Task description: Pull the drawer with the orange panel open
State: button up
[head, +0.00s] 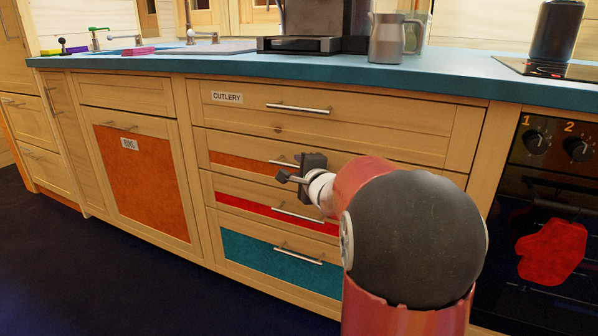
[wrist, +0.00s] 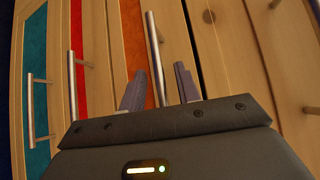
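The drawer with the orange panel (head: 237,161) is the second one down in the stack and looks shut. Its silver bar handle (head: 283,164) is partly hidden behind my gripper (head: 297,174). In the wrist view the orange panel (wrist: 131,35) and the handle (wrist: 153,45) show in front of my gripper (wrist: 160,70). The two dark fingers are spread apart, one on each side of the handle in the picture. There is a gap between each finger and the bar, and I cannot tell how deep the bar sits between them.
The CUTLERY drawer (head: 350,116) is above, and drawers with red (head: 262,211) and teal (head: 245,247) panels are below, each with a bar handle. An oven (head: 550,200) is on the right. The dark floor in front is clear.

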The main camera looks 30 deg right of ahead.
jog(key=shift+w, duration=0.35)
grip_shut()
